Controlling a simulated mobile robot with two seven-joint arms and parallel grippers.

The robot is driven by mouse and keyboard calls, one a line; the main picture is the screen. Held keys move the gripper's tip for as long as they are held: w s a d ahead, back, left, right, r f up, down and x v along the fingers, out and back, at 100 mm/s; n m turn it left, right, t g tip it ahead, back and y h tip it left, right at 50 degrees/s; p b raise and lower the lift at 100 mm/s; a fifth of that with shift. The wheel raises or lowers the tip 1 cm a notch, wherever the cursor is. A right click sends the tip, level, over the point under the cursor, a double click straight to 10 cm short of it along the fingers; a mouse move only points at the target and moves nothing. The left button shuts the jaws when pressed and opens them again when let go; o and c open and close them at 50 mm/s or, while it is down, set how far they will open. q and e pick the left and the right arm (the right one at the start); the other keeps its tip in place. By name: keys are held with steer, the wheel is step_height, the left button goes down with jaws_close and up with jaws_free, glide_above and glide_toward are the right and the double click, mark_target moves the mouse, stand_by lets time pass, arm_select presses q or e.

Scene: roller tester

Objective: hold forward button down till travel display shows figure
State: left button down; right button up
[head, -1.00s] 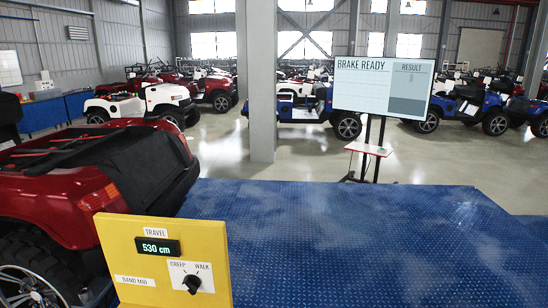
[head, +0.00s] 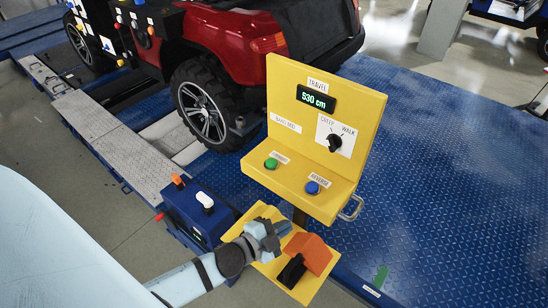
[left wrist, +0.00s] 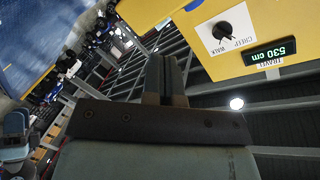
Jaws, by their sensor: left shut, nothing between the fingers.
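The yellow control panel (head: 350,110) stands in the middle of the head view. Its travel display (head: 315,98) reads 530 cm, and the display also shows upside down in the left wrist view (left wrist: 270,52). On its lower ledge are a green button (head: 271,163) and, to its right, a blue button (head: 312,187); their small labels are hard to read. My left gripper (head: 285,227) is shut and empty, below the ledge and apart from both buttons. Its closed fingers show in the left wrist view (left wrist: 167,75). My right gripper is not in view.
A black selector knob (head: 335,143) sits under CREEP and WALK marks. A lower yellow shelf (head: 262,212) holds an orange-and-black item (head: 310,254). A blue box (head: 195,215) with small levers stands left. A red vehicle (head: 225,45) stands behind on the blue plate floor (head: 440,170).

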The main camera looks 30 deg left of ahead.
arm_select(q)
steer(key=w+r+m+g+h, duration=0.1)
steer(key=w+r+m+h, duration=0.6)
steer(key=m, duration=0.7)
step_height(320, 180, up, 6)
steer(key=m+g+y+p, duration=0.2)
steer(key=m+g+y, duration=0.5)
steer(key=m, duration=1.6)
glide_above(272, 163)
steer(key=shift+a+r+t+y, duration=0.1)
steer(key=shift+r+t+y, duration=0.1)
steer(key=shift+t+y, duration=0.1)
steer(key=shift+f, duration=0.15)
step_height(272, 163, down, 8)
steer(key=b, duration=0.4)
steer(key=shift+f+b, duration=0.35)
